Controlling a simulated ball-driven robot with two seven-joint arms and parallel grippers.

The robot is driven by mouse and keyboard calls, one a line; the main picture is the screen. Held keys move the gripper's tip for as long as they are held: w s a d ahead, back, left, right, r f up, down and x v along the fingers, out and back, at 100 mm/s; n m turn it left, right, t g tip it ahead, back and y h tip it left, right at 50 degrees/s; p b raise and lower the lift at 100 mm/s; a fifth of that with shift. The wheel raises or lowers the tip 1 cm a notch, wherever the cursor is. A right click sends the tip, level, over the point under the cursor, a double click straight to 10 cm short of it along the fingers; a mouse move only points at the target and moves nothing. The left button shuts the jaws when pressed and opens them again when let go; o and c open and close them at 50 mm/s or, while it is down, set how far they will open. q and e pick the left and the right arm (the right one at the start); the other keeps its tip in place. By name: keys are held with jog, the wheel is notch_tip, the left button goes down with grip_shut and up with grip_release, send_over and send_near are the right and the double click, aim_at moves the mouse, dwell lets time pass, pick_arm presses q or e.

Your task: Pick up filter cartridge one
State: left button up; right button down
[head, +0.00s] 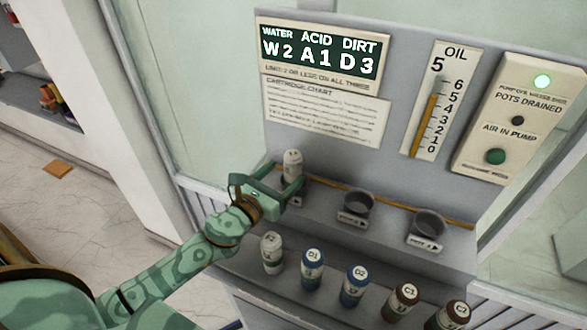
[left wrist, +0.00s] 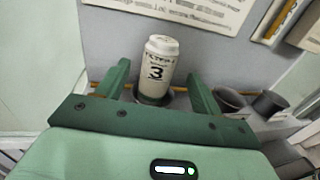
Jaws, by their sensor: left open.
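A white cartridge (head: 292,161) with a pale cap stands upright in the leftmost pot on the upper shelf. In the left wrist view this white cartridge (left wrist: 157,70) carries a large 3 under smaller text that I cannot read surely. My left gripper (head: 286,176) is open, with its fingers on either side of the cartridge. In the left wrist view the left gripper (left wrist: 158,76) shows gaps beside the cartridge. My right gripper is not in view.
Blue cartridges D1 (head: 312,271) and D2 (head: 353,287) and brown cartridges C1 (head: 400,302) and C2 (head: 449,316) share the lower shelf. A middle pot (head: 358,203) and right pot (head: 428,227) look empty. The grey back panel (head: 400,180) rises close behind.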

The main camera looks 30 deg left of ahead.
aim_at(297, 161)
pick_arm(q)
jog(key=w, duration=0.4)
jog(key=w+d, duration=0.1)
jog(key=w, duration=0.1)
jog(key=shift+w+f, duration=0.3)
jog(key=shift+w, duration=0.1)
jog(key=shift+s+a, duration=0.1)
jog(key=shift+s, duration=0.05)
jog(key=c, duration=1.2)
jog(key=shift+c, duration=0.5)
jog(key=shift+r, duration=0.15)
